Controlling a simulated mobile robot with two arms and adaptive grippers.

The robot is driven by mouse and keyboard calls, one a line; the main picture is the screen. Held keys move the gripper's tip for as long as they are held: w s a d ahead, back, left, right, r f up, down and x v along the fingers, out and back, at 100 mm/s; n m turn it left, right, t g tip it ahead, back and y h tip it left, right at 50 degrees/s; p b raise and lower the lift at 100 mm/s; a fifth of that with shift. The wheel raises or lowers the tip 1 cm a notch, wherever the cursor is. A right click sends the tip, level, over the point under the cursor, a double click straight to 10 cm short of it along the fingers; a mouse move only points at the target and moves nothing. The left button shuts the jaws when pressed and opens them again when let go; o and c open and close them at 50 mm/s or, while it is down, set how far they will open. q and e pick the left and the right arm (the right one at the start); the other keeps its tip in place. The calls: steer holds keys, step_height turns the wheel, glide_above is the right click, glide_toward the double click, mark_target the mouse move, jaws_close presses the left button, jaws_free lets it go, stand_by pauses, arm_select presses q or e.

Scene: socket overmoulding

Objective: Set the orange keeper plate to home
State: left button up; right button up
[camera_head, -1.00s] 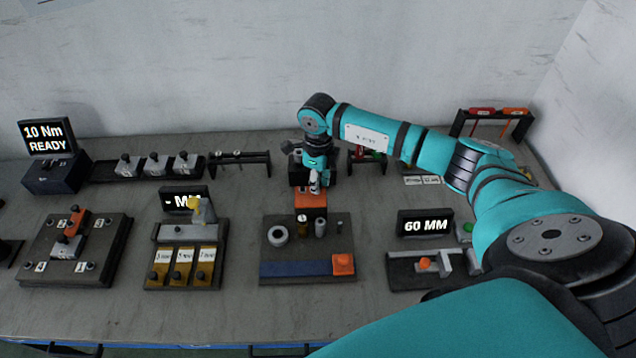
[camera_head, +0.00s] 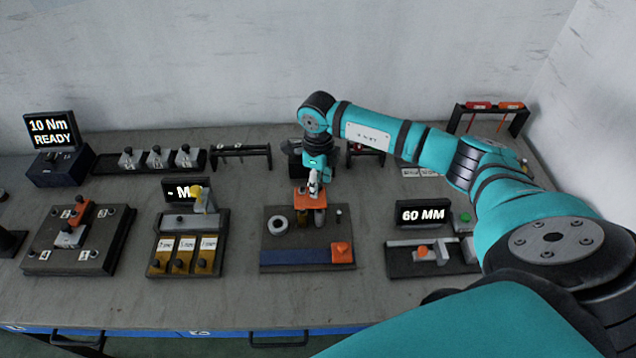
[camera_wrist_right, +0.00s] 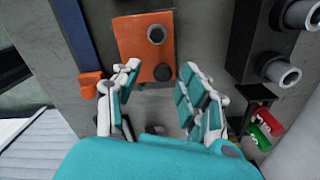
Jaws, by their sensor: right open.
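The orange keeper plate (camera_head: 303,200) sits at the back of the middle fixture (camera_head: 268,243) in the head view, reaching over some of its upright posts. In the right wrist view the plate (camera_wrist_right: 133,38) shows a light ring-like round feature and a dark round knob (camera_wrist_right: 163,72). My right gripper (camera_head: 315,190) is above the plate. In the wrist view its fingers (camera_wrist_right: 155,78) are spread apart on either side of the knob, with a gap to it. The plate's far part is hidden by the gripper in the head view. My left gripper is not in view.
The fixture also carries a grey ring (camera_head: 278,225), a blue strip and an orange block (camera_head: 341,254). A gauge fixture reading 60 MM (camera_head: 422,216) stands right, a yellow-trayed fixture (camera_head: 183,255) left. A dark unit with light cylinders (camera_wrist_right: 283,73) stands beside the gripper.

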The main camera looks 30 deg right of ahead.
step_height(320, 180, up, 12)
steer(key=shift+a+f, duration=0.15)
steer(key=shift+a, duration=0.05)
steer(key=shift+s, duration=0.1)
stand_by(0.5)
